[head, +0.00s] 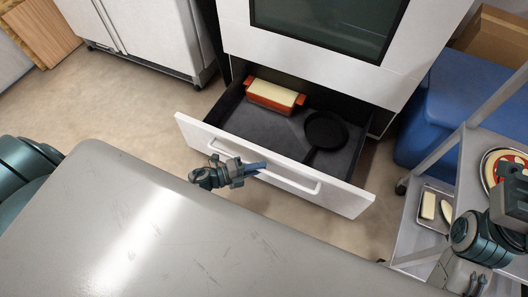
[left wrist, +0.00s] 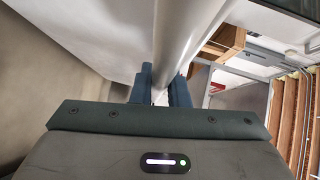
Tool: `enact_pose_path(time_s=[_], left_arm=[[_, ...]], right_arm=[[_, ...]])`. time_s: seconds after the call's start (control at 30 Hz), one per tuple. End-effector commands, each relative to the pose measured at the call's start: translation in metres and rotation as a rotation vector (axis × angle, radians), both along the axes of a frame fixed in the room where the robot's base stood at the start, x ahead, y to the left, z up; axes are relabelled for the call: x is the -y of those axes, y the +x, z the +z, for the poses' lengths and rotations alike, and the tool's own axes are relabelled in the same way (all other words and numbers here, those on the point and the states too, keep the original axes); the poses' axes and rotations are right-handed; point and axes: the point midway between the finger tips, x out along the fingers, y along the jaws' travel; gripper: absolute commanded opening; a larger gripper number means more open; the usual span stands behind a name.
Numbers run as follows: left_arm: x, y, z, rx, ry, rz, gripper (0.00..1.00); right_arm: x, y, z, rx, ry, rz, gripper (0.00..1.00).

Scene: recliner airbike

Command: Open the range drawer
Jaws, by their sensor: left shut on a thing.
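The range drawer (head: 345,195) is a white-fronted drawer under the white range (head: 310,45). It stands pulled out, its dark inside showing. Its white bar handle (head: 300,188) runs across the front. My left gripper (head: 256,168) is shut on the left part of the handle. In the left wrist view the two blue fingers (left wrist: 159,88) stand on either side of the handle bar (left wrist: 188,35). My right gripper (head: 510,207) is only partly in view at the right edge, far from the drawer. Its fingers do not show clearly.
An orange baking dish (head: 274,96) and a black frying pan (head: 325,132) lie in the drawer. A blue bin (head: 440,105) and a metal cart (head: 415,235) stand to the right. A white cabinet (head: 135,35) stands at the back left. Bare floor (head: 130,120) lies left of the drawer.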

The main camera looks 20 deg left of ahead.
Motion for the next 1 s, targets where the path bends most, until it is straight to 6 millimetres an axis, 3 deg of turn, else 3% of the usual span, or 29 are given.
enact_pose_path(time_s=[0.23,0.67,0.7,0.8,1.0], left_arm=[[-0.001,-0.022,0.0,-0.001,0.001,0.0,0.0],[-0.001,-0.025,0.0,0.001,0.001,0.0,0.0],[-0.001,-0.025,0.0,0.0,0.001,0.0,0.18],[-0.001,-0.025,0.0,0.001,0.001,0.0,0.36],[-0.001,-0.025,0.0,0.001,0.001,0.0,0.36]], right_arm=[[0.0,-0.002,0.004,-0.002,-0.01,0.006,0.36],[0.0,0.0,0.003,-0.009,-0.01,0.007,0.36],[0.0,0.0,0.003,-0.009,-0.01,0.007,0.36],[0.0,0.001,0.003,-0.009,-0.01,0.006,0.36],[0.0,0.001,0.003,-0.008,-0.01,0.006,0.36]])
